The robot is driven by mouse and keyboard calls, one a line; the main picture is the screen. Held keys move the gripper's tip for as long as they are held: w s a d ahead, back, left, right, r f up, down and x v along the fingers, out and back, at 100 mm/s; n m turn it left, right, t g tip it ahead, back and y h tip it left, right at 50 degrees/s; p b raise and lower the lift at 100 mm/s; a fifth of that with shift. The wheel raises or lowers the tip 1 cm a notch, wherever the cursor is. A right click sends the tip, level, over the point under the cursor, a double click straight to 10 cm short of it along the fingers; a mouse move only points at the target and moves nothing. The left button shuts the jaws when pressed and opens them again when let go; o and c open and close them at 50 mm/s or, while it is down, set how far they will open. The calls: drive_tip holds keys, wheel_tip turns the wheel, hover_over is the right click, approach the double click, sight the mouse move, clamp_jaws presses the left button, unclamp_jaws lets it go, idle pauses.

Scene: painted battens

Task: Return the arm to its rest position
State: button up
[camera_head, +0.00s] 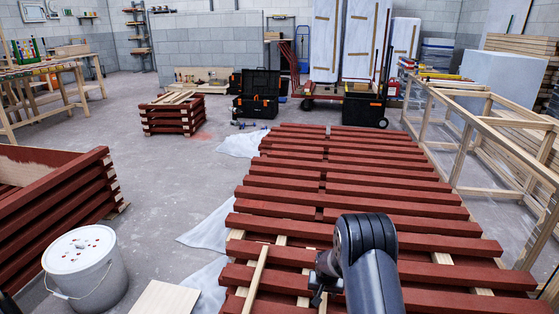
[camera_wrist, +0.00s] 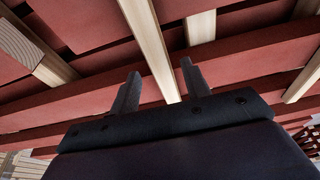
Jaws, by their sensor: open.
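My gripper (camera_wrist: 158,88) is open, its two dark fingers apart with nothing held between them in the wrist view. In the head view my gripper (camera_head: 318,290) is at the lower middle, low over the rack of red-painted battens (camera_head: 338,188), partly hidden by my own arm. A pale unpainted batten (camera_head: 255,282) lies lengthwise just left of the gripper. In the wrist view a pale batten (camera_wrist: 148,40) runs down toward the space between the fingertips; I cannot tell whether it touches them.
A white lidded bucket (camera_head: 84,262) and a stack of red battens (camera_head: 55,205) stand at left. A smaller red stack (camera_head: 172,115) and black toolboxes (camera_head: 257,95) are farther back. A wooden frame (camera_head: 490,125) stands at right. Grey floor (camera_head: 160,185) left of the rack is mostly open.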

drive_tip(key=shift+f+b, duration=0.45)
drive_tip(key=shift+f, duration=0.3)
drive_tip(key=shift+r+p, duration=0.45)
drive_tip(key=shift+f, duration=0.15)
